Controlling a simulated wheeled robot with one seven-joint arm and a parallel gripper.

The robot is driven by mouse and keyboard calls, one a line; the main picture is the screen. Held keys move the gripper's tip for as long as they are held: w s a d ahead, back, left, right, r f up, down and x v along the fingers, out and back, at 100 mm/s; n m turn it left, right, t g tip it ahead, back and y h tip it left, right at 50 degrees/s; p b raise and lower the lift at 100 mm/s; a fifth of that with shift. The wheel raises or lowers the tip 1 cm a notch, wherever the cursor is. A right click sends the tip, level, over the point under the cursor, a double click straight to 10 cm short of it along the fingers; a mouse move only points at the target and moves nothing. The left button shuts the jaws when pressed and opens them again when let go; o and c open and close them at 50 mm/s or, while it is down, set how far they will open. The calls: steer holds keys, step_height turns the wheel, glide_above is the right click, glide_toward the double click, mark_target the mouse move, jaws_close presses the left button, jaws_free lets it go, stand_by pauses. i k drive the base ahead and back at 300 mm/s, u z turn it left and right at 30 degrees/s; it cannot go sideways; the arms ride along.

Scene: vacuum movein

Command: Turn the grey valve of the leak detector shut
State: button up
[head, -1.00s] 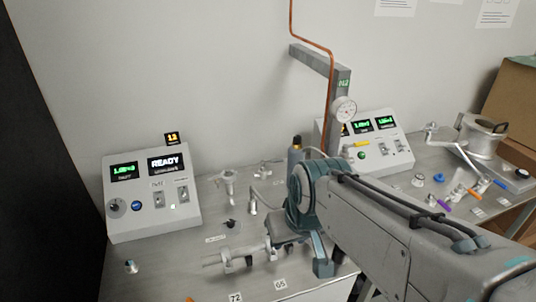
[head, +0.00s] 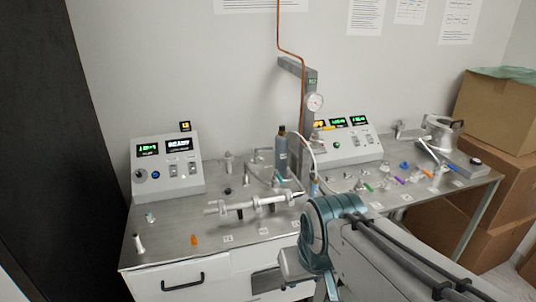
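A grey control box (head: 168,166) with two lit displays stands at the left back of the bench; one display reads READY. A small dark knob (head: 228,191) stands on the bench right of the box. A metal pipe assembly (head: 252,205) lies in front of it. I cannot tell which of these is the leak detector's grey valve. My gripper (head: 297,266) is low in front of the bench, apart from these parts; its fingers are not clear.
A second control box (head: 346,143) stands at the back right, beside a grey post with a gauge (head: 314,102) and a copper pipe. A dark bottle (head: 281,150) stands mid-bench. Small coloured parts lie at right. Cardboard boxes (head: 495,120) are stacked beyond.

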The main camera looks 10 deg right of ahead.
mark_target(256, 149)
steer(key=z, duration=2)
steer(key=i, duration=1.2)
steer(key=u, duration=2.15)
steer(key=i, duration=0.5)
